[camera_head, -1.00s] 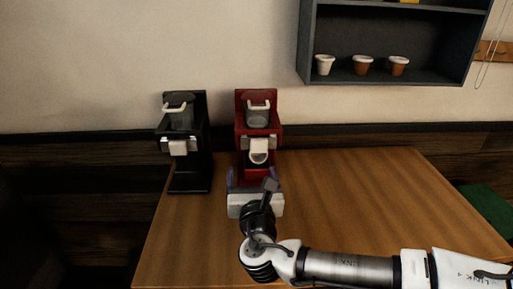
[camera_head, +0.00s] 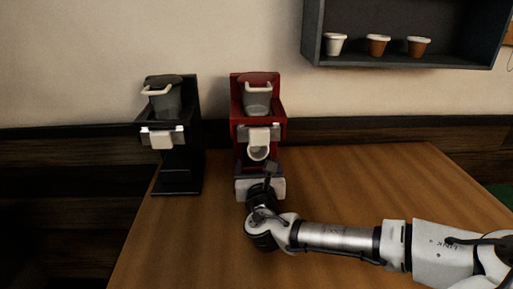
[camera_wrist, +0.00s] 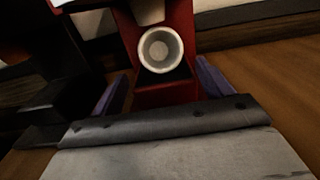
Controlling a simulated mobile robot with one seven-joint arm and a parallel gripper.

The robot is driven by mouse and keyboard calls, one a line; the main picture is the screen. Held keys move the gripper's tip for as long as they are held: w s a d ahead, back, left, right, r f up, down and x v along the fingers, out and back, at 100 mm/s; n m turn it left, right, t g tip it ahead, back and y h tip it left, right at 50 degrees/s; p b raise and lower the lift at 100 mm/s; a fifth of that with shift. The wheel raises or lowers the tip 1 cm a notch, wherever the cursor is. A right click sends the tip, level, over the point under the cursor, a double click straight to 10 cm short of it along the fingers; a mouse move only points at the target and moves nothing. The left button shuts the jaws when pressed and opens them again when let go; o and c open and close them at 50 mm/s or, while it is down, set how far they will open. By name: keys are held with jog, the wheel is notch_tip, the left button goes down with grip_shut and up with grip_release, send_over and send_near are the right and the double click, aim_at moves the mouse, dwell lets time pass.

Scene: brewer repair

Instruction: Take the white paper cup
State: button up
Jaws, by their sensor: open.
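A white paper cup (camera_head: 259,153) is in the red brewer (camera_head: 257,97), under its pale spout part. The cup looks farther off than the fingertips; I cannot tell the exact gap. In the head view my wrist and the pale gripper body (camera_head: 260,188) are in front of the red brewer's base, and the fingers are mostly hidden.
A black brewer (camera_head: 180,135) stands to the left of the red one. A wall shelf (camera_head: 375,60) at the upper right holds another white cup (camera_head: 336,44) and two brown cups (camera_head: 378,45). The wooden table (camera_head: 380,180) is clear to the right.

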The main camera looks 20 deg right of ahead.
aim_at(258, 150)
jog(key=p+x, duration=0.1)
jog(key=x, duration=0.1)
jog(key=p+x, duration=0.1)
jog(key=x, duration=0.2)
jog(key=shift+s+d+r, duration=0.1)
jog(key=shift+d+r, duration=0.05)
jog(key=shift+r, duration=0.1)
jog(key=shift+w+d+f, duration=0.1)
jog(key=shift+w+d, duration=0.05)
jog(key=shift+w, duration=0.25)
jog(key=c, duration=1)
